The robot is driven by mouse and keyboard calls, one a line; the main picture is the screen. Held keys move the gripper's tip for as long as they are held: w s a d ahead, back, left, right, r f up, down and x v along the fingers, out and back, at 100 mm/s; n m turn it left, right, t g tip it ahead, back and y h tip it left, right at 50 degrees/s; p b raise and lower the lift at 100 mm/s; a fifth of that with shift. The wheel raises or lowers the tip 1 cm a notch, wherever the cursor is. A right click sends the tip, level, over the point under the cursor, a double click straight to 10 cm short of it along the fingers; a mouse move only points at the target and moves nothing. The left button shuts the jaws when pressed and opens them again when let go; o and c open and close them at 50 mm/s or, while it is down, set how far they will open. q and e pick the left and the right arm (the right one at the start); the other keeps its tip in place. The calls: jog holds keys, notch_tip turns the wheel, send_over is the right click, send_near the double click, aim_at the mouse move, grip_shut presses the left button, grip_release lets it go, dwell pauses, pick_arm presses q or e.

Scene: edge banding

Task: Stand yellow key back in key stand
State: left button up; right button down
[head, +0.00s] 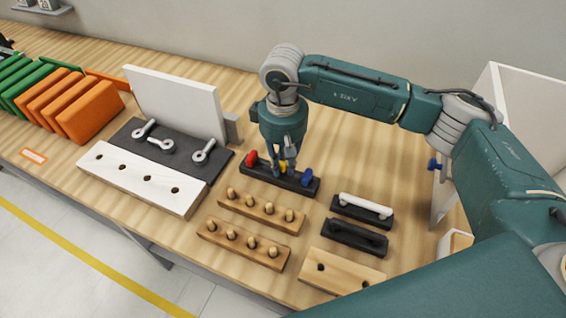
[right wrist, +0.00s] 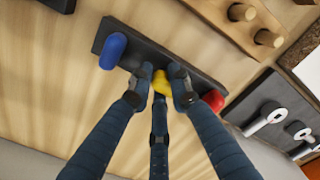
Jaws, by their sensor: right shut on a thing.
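The dark key stand (head: 268,176) is on the wooden bench in the middle of the head view. It also shows in the right wrist view (right wrist: 146,55). A red key (head: 251,157) stands at its left end and a blue key (head: 307,177) at its right end. The yellow key (head: 283,168) is between them, at the middle of the stand. My right gripper (head: 287,163) points down over the stand, its fingers closed around the yellow key (right wrist: 177,76). The fingers hide the key's lower part, so I cannot tell whether it is seated. My left gripper is not in view.
Two wooden peg strips (head: 262,212) lie in front of the stand. Two black holders (head: 354,236), one with a white bar, are at the right. A white drilled block (head: 140,178) and a dark panel with metal eye bolts (head: 128,133) are at the left.

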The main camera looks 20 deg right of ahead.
jog(key=shift+f, duration=0.25)
dwell(0.4)
jog(key=c, duration=1.5)
grip_release()
jog(key=shift+c, duration=0.2)
jog(key=shift+r+p, duration=0.5)
jog(key=shift+r, duration=2)
